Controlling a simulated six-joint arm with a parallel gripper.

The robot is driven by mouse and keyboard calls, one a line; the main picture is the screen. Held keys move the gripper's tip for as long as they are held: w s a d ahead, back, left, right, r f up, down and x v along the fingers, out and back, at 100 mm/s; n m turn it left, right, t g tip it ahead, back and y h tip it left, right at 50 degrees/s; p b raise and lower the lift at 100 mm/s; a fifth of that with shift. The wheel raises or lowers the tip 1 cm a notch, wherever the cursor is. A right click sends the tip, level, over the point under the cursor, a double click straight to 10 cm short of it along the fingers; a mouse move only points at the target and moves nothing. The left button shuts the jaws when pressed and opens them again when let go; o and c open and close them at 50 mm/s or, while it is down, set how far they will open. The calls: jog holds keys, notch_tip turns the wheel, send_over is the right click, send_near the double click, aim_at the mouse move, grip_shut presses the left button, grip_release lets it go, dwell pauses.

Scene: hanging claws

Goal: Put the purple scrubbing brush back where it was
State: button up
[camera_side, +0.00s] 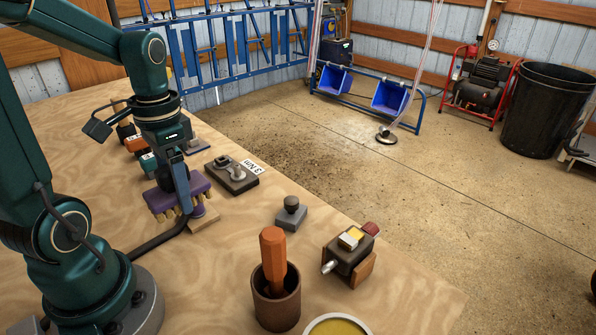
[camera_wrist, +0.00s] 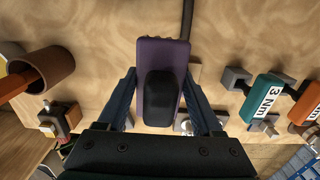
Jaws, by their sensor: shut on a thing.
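The purple scrubbing brush (camera_side: 191,190) has a flat purple block, tan bristles pointing down and a dark grip on top. It appears just above or at the wooden bench; I cannot tell whether the bristles touch it. My gripper (camera_side: 172,178) is above it, shut on the brush by its dark grip. In the wrist view the brush (camera_wrist: 160,55) lies between the two blue fingers of my gripper (camera_wrist: 162,95), its block running up the picture. A small light wooden block (camera_side: 205,222) shows beside the brush's right end, partly hidden by it.
A brown cup (camera_side: 276,304) holding an orange-handled tool stands front right, near a yellow-filled bowl (camera_side: 337,328). A grey block with a knob (camera_side: 291,213), a dark clamp fixture (camera_side: 350,250) and a latch plate (camera_side: 232,175) stand nearby. A black cable (camera_side: 160,240) crosses the bench.

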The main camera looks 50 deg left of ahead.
send_over(234, 258)
notch_tip(234, 258, down, 6)
jog(key=shift+w+r, duration=0.1)
jog(key=shift+r, duration=0.15)
jog(key=shift+f, duration=2)
jog(key=shift+f, duration=0.1)
jog(key=o, duration=1.4)
jog(key=shift+o, duration=0.2)
notch_tip(234, 258, up, 12)
jog(key=s+d+r+t, duration=0.2)
jog(key=s+r+t, duration=0.1)
jog(key=t, duration=0.3)
jog(key=shift+s+r, duration=0.2)
jog(key=shift+s, duration=0.6)
